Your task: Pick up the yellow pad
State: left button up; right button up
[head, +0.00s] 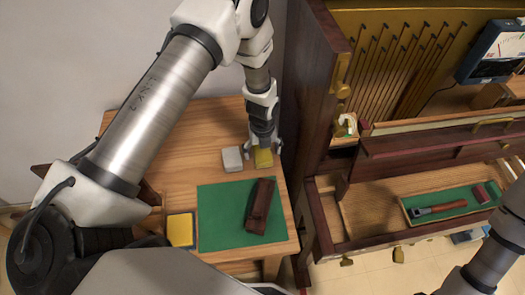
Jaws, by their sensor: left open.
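A small yellow pad (264,159) lies on the wooden table near its far right side, beside a grey-white pad (232,160). My left gripper (264,149) points down right at the yellow pad, with its open fingers at the pad's far part. I cannot tell whether the fingers touch the pad. A brighter yellow square (181,229) with a dark border lies at the table's front left. Of my right arm, only a part shows at the lower right; its gripper is out of view.
A green mat (222,222) with a dark reddish-brown block (260,206) covers the table's front right. The piano's dark wooden side (312,90) rises close to the right of my left gripper. A green-lined tray (440,212) holds a tool in the piano.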

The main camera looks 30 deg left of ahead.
aim_at(262, 152)
pick_arm(q)
jog(key=shift+w+f, duration=0.1)
jog(key=shift+f, duration=0.2)
jog(key=shift+r, duration=0.15)
jog(key=shift+c, duration=0.7)
jog(key=shift+s+d, duration=0.1)
jog(key=shift+s, duration=0.1)
jog(key=c, duration=0.9)
jog(key=shift+w+r+b, duration=0.15)
jog(key=shift+r+b, duration=0.15)
jog(key=shift+r, duration=0.25)
notch_tip(262, 152, up, 8)
jog(key=shift+r+b, duration=0.2)
jog(key=shift+b, duration=0.55)
jog(key=shift+r, duration=0.25)
